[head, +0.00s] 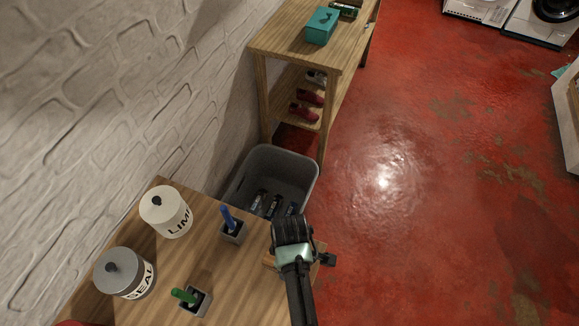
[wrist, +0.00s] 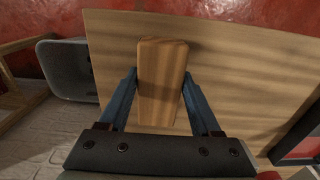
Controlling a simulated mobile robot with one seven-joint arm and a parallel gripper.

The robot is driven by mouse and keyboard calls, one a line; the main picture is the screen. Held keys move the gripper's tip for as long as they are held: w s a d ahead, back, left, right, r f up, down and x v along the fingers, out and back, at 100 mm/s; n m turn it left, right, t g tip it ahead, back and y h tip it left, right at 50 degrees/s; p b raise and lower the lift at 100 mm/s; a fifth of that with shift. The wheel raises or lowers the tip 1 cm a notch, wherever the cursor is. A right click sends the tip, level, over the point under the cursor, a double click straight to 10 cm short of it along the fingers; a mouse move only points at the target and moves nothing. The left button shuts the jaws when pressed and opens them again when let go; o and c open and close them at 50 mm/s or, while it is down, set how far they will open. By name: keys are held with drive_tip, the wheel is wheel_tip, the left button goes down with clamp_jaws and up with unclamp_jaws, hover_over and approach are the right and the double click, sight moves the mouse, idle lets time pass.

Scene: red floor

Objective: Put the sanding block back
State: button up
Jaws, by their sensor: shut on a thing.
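My gripper (head: 293,238) is over the right edge of the near wooden table (head: 225,275) in the head view. In the wrist view my gripper (wrist: 160,78) has its two blue fingers on either side of a plain wooden block, the sanding block (wrist: 161,85), and is shut on it. The block is long and light brown, with the tabletop behind it. I cannot tell whether it touches the table. In the head view my gripper mostly hides the block.
On the near table stand a white canister (head: 166,212), a grey canister (head: 124,272) and two small holders with a blue (head: 231,233) and a green (head: 194,300) handle. A grey bin (head: 290,172) holds dark items. A shelf table (head: 290,48) bears a teal box (head: 322,25). Red floor is open at right.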

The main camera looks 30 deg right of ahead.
drive_tip(key=o, duration=1.3)
drive_tip(key=shift+f, duration=0.1)
wheel_tip(320, 180, up, 12)
drive_tip(key=shift+r+p, duration=0.1)
drive_tip(key=shift+p, duration=0.5)
